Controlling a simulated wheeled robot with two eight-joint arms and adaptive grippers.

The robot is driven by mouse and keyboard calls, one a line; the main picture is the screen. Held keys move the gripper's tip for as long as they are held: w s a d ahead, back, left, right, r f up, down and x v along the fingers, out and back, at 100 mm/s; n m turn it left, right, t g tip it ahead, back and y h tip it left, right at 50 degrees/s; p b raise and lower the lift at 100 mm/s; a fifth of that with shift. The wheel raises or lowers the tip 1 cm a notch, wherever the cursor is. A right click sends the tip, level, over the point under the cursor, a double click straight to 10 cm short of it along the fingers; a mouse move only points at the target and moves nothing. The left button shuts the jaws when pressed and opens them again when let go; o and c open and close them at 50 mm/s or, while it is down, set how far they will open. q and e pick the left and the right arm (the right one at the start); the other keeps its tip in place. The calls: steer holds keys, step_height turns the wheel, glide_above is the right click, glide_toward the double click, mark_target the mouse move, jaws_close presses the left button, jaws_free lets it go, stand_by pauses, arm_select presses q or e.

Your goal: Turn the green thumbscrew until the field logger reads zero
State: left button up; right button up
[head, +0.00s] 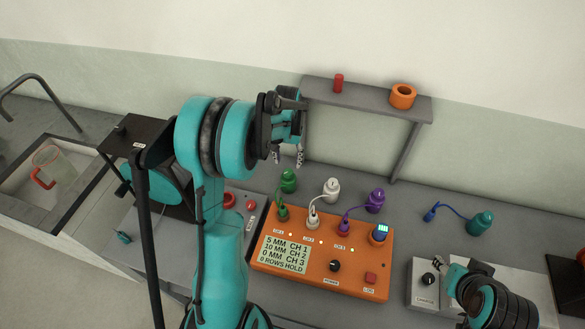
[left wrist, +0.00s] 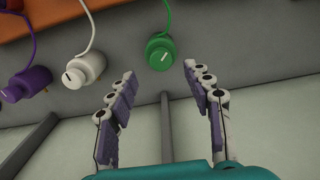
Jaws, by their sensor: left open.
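The green thumbscrew (head: 288,182) tops a green sensor whose cord runs to CH 1 of the orange field logger (head: 320,289). The logger's screen reads 5 MM CH 1, 10 MM CH 2, 0 MM CH 3, 0 ROWS HOLD. My left gripper (head: 288,160) is open and empty just above the green thumbscrew. In the left wrist view the thumbscrew (left wrist: 160,52), with a pale line on its face, lies ahead of the gap between my fingertips (left wrist: 158,76), apart from them. My right gripper (head: 442,264) is at the lower right; its jaws are unclear.
White (head: 331,189) and purple (head: 375,201) sensors stand right of the green one, corded to the logger. A teal sensor (head: 480,224) has a loose blue plug (head: 430,216). A grey shelf (head: 350,95) behind holds a red cylinder (head: 339,83) and an orange ring (head: 402,96).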

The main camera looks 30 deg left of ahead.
mark_target(288, 172)
arm_select(q)
step_height(288, 172, down, 6)
steer(key=shift+f+b, duration=0.15)
steer(key=shift+b, duration=0.4)
steer(key=c, duration=1.2)
